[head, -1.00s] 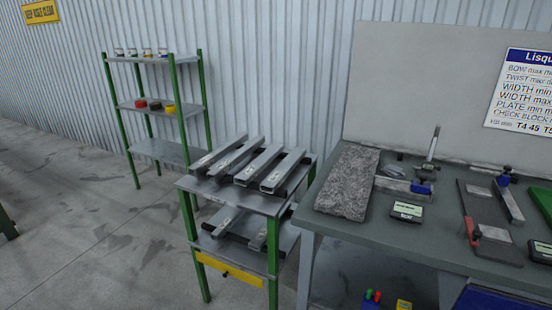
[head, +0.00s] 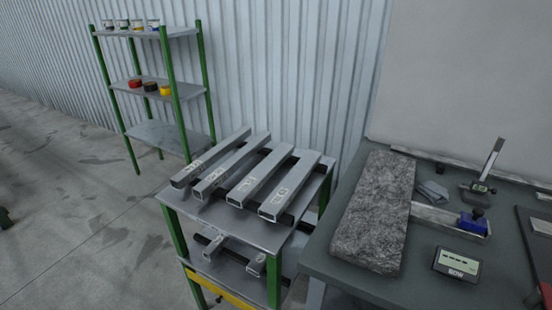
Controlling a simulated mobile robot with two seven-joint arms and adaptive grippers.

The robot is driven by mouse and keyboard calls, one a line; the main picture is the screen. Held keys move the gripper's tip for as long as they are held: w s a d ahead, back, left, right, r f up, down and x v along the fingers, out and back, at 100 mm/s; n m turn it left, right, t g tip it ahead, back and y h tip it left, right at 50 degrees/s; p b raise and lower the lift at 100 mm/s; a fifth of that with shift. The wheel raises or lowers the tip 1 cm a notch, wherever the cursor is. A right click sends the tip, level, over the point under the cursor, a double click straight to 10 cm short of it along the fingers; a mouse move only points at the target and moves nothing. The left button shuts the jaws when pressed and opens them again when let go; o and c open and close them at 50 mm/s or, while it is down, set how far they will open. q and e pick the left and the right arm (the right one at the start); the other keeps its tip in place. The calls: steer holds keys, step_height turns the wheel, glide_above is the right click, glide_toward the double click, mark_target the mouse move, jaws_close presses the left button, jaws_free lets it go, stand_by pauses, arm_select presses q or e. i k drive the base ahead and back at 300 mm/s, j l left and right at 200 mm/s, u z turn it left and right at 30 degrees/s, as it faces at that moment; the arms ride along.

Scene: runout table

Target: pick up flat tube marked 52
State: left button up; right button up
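Several grey metal tubes lie side by side on the top shelf of a green-legged rack (head: 180,197). They are the leftmost tube (head: 212,157), the second tube (head: 233,165), the third tube (head: 263,178) and the rightmost tube (head: 292,187). Each has pale handwritten marks near its front end, but I cannot read which is 52. They rest across dark bars. More tubes (head: 215,247) lie on the lower shelf, partly hidden by the top shelf. Neither of my grippers is in view.
A workbench (head: 325,262) stands right of the rack, with a granite slab (head: 375,212), a height gauge (head: 480,185) and a small display box (head: 456,263) on it. A shelf unit (head: 165,135) with tins stands behind left.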

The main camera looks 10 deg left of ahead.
mark_target(243, 192)
steer(key=i+j+z, duration=0.1)
steer(key=j, duration=0.2)
steer(key=i+j+z, duration=0.1)
steer(key=j, duration=0.2)
steer(key=i+j, duration=0.15)
steer(key=j, duration=0.2)
steer(key=j+z, duration=0.25)
steer(key=j, duration=0.7)
steer(key=j+z, duration=0.25)
steer(key=j, duration=0.75)
steer(key=i, duration=0.05)
